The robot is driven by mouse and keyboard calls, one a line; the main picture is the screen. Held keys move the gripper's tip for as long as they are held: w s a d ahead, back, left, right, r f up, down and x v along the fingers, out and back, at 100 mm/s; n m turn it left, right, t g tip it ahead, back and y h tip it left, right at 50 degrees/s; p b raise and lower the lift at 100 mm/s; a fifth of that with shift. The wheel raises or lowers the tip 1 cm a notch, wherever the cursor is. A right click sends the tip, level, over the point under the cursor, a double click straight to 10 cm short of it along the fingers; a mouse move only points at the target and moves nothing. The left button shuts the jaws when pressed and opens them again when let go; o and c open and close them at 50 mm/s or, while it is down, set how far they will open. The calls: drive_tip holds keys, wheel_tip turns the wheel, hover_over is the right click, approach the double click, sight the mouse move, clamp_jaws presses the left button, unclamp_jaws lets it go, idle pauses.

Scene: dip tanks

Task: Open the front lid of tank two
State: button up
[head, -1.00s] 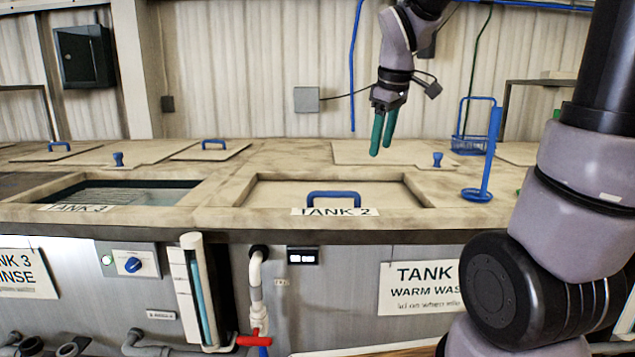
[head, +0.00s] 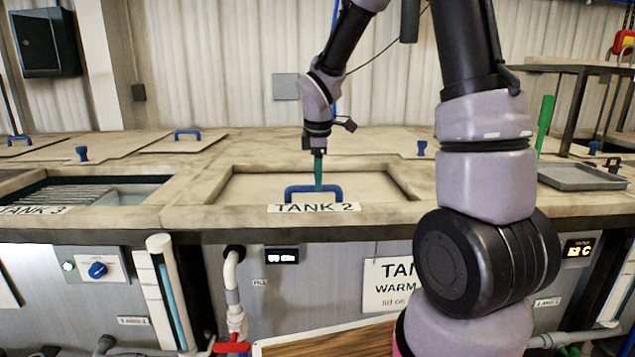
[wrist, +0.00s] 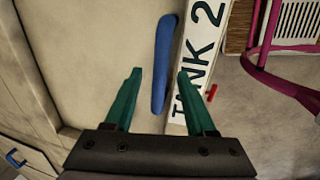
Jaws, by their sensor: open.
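The front lid of tank two (head: 258,188) is a beige panel lying flat and closed in its recess. It has a blue bar handle (head: 300,189) near its front edge, just behind the TANK 2 label (head: 314,208). My gripper (head: 319,186) points down over the handle with its green fingers. In the wrist view my gripper (wrist: 160,85) is open, and the blue handle (wrist: 163,65) shows between its two fingers, slightly ahead of them. I cannot tell whether the fingers touch the handle. The TANK 2 label also shows in the wrist view (wrist: 198,55), beside the handle.
Tank three (head: 120,193) stands open at the left, with liquid showing. A rear lid with a blue handle (head: 188,135) lies behind it. A grey tray (head: 580,177) sits at the right on the tank top. A red valve handle (head: 231,347) is below the front edge.

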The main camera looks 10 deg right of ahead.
drive_tip(key=shift+w+f, duration=0.1)
drive_tip(key=shift+f, duration=0.8)
clamp_jaws()
idle(0.9)
